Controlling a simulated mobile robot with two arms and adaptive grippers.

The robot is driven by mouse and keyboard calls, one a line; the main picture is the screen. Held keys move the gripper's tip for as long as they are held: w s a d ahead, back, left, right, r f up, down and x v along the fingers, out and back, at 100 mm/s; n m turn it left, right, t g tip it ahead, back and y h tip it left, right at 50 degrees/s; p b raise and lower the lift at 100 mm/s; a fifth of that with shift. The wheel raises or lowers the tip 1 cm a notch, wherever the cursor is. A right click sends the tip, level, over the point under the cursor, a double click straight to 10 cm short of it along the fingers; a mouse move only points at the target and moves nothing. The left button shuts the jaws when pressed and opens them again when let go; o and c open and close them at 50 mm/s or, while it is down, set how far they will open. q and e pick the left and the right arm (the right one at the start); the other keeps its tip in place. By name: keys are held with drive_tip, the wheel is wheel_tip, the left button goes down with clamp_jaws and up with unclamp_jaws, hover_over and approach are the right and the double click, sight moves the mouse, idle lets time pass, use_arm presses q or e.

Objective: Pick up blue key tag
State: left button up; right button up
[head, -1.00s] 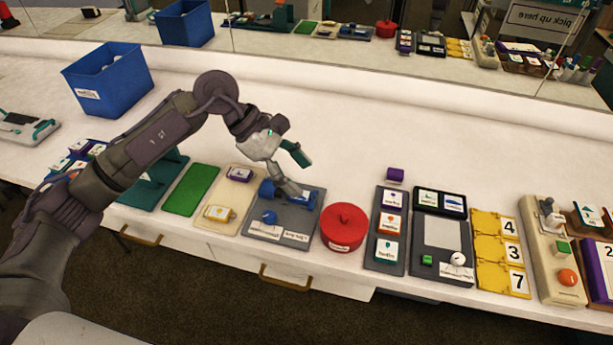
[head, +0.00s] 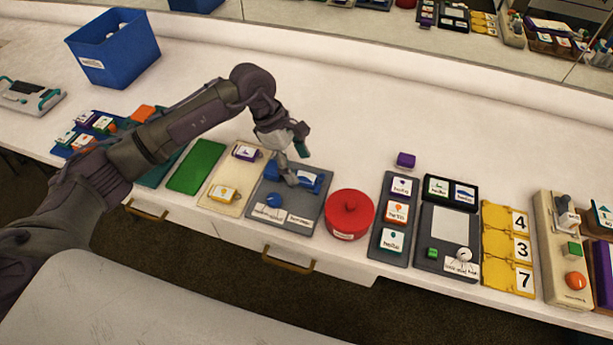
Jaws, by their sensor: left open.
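A grey tray (head: 309,202) near the front of the counter holds several blue pieces. One blue piece (head: 309,181) lies at its back right. Another blue piece (head: 271,170) is at its back left, and a round blue piece (head: 274,200) is near its front. I cannot tell for sure which of them is the key tag. My right gripper is not in view.
A red round lidded container (head: 349,215) stands close to the tray's right. A cream tray (head: 213,203) with purple and yellow tags is on its left. A blue bin (head: 113,50) stands at the back left. The counter behind the trays is largely clear.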

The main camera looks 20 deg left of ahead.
sight(307, 177)
use_arm(q)
drive_tip(key=x, duration=0.3)
drive_tip(key=shift+w+d+f+p, duration=0.2)
drive_tip(key=shift+d+p, duration=0.1)
drive_tip(key=shift+p, duration=0.05)
drive_tip(key=shift+f, duration=0.15)
drive_tip(key=c, duration=1)
drive_tip(key=shift+c, duration=0.4)
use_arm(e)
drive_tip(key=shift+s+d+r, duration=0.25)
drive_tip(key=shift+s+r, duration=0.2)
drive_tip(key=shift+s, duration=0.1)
